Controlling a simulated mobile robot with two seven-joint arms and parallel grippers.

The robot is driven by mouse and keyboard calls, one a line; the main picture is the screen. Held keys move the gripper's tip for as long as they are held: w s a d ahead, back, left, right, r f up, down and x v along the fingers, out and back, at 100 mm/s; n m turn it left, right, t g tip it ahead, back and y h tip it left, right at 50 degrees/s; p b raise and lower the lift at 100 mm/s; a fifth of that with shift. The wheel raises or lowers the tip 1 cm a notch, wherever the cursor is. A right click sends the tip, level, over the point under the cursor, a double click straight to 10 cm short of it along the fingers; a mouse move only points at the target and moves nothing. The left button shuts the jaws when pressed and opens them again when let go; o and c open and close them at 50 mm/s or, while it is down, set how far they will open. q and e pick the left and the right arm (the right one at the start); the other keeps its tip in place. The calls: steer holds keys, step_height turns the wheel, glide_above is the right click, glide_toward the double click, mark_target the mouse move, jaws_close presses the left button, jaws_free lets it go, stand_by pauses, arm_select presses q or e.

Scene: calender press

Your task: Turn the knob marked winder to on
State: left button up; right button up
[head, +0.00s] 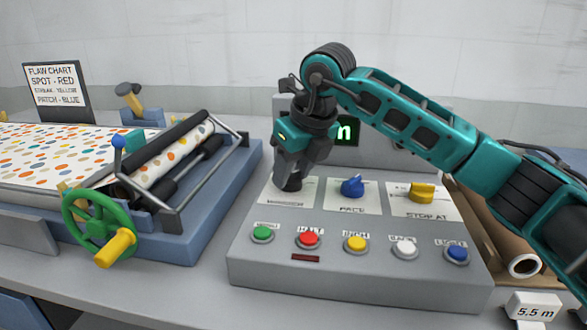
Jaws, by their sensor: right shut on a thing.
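The grey control panel (262,211) stands in the middle of the bench. My right gripper (288,182) points down over the leftmost knob place on the panel's upper row and is shut on the knob there. The gripper hides most of that knob and its setting, and the label below it is too small to read. To its right are a blue knob (353,187) marked PACE and a yellow knob (422,193) marked STOP AT. My left gripper is not in the head view.
Several push buttons, including a red one (308,239), line the panel's front. A green handwheel (97,228) and a roller (175,155) with spotted sheet stand left. A display (346,131) is behind my wrist. A cardboard roll (523,265) and a 5.5 m sign (534,311) are right.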

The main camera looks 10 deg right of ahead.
steer(key=shift+a+m+h+b, duration=0.1)
steer(key=shift+m+h+b, duration=0.4)
steer(key=shift+m, duration=1.4)
steer(key=shift+h, duration=0.3)
steer(key=o, duration=1.1)
steer(key=shift+r+t, duration=0.1)
steer(key=shift+t, duration=0.2)
steer(key=p+v, duration=0.1)
steer(key=v, duration=1.1)
steer(key=shift+s+r+p, duration=0.15)
steer(key=shift+r+p, duration=0.2)
steer(key=shift+r, duration=0.05)
